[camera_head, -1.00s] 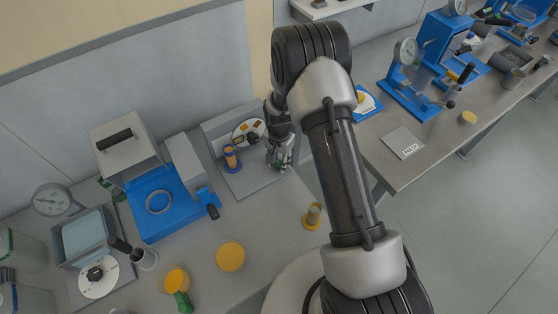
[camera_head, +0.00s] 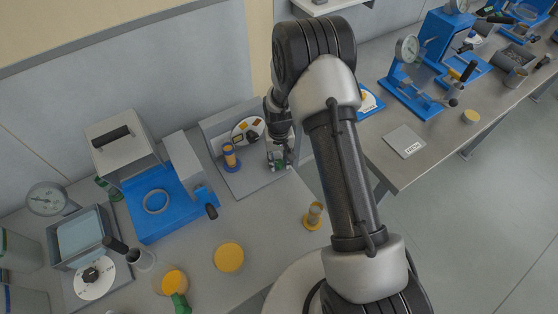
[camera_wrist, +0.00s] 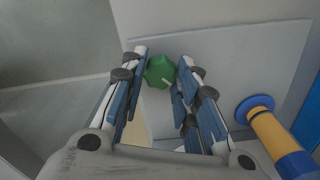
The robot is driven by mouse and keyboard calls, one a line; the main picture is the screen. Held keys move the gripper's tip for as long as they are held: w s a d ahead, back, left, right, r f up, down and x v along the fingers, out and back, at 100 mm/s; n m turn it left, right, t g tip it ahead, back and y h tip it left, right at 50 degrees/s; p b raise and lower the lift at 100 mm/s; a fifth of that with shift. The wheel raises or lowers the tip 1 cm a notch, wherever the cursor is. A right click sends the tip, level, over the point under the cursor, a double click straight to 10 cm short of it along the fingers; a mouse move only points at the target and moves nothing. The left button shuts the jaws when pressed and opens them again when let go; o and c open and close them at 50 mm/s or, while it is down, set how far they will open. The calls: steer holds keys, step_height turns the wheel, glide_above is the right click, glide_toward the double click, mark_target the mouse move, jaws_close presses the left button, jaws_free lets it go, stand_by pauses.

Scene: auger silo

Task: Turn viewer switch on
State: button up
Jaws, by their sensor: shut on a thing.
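The viewer is a grey L-shaped stand (camera_head: 212,150) at the back of the bench, with a round white disc bearing yellow patches (camera_head: 240,140) on its upright plate. Its switch appears to be the green knob (camera_wrist: 160,72), a faceted piece with a small pale pointer, between my fingertips in the wrist view. My gripper (camera_head: 279,163) is at the right side of the stand in the head view, with green showing at its fingertips. In the wrist view my gripper (camera_wrist: 163,66) is shut on the knob, one finger on each side. The fingers partly hide the stand behind.
A blue-and-yellow cylinder (camera_head: 230,157) stands on the viewer base, close to the right finger in the wrist view (camera_wrist: 275,140). A blue press-like device (camera_head: 160,205) is to the left. A small yellow-and-brown piece (camera_head: 313,215) stands in front.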

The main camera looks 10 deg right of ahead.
mark_target(279, 163)
steer(key=n, duration=0.4)
steer(key=shift+n+b, duration=0.35)
steer(key=shift+n, duration=2.55)
steer(key=o, duration=1.1)
step_height(279, 163, up, 12)
